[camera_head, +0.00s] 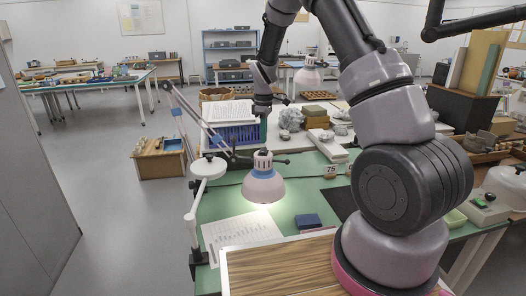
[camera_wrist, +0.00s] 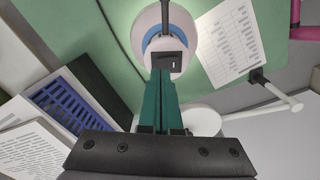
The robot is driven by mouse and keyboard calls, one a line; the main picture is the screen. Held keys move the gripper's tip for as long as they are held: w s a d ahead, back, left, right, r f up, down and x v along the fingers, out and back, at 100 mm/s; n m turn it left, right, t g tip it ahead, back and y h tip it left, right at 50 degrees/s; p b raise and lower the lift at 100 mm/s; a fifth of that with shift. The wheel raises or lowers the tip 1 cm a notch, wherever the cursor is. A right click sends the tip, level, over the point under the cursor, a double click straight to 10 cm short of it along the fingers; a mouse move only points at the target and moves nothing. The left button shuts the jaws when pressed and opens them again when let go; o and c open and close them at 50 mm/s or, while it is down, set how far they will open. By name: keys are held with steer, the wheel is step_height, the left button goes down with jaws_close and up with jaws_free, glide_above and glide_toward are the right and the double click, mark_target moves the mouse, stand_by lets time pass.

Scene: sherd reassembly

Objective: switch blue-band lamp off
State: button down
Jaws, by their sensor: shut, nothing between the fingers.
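The blue-band lamp (camera_head: 263,187) hangs over the green table in the head view, its pale shade ringed with blue near the top. A bright patch beneath it shows it is lit. The wrist view shows the lamp from above, with its blue band (camera_wrist: 149,45) and a dark switch box (camera_wrist: 170,63) on the lamp's head. My gripper (camera_wrist: 164,77) has its teal fingers together, their tips right at the near edge of the switch box. I cannot tell whether they touch it. In the head view the fingertips are not clear.
A printed sheet (camera_head: 241,232) and a dark blue block (camera_head: 308,221) lie below the lamp. A blue crate (camera_head: 235,135) with papers stands behind. Another lamp (camera_head: 308,76) stands farther back.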

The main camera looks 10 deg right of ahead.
steer(key=shift+f, duration=1.35)
stand_by(0.4)
steer(key=shift+r, duration=3.55)
steer(key=s+d+r+m+t+y, duration=0.15)
steer(key=s+r+m, duration=0.25)
steer(key=s+r, duration=0.45)
steer(key=s+d+r+m+t, duration=0.2)
steer(key=s+r+m, duration=0.25)
steer(key=r, duration=0.65)
steer(key=s+d+r+m+t, duration=0.1)
steer(key=s+r+m+t, duration=0.1)
steer(key=s, duration=0.7)
steer(key=s+d+r+m+t, duration=0.1)
steer(key=s+r+m, duration=0.3)
steer(key=s, duration=0.6)
steer(key=shift+d+m+t, duration=0.15)
steer(key=shift+m+t, duration=0.2)
steer(key=shift+m, duration=0.5)
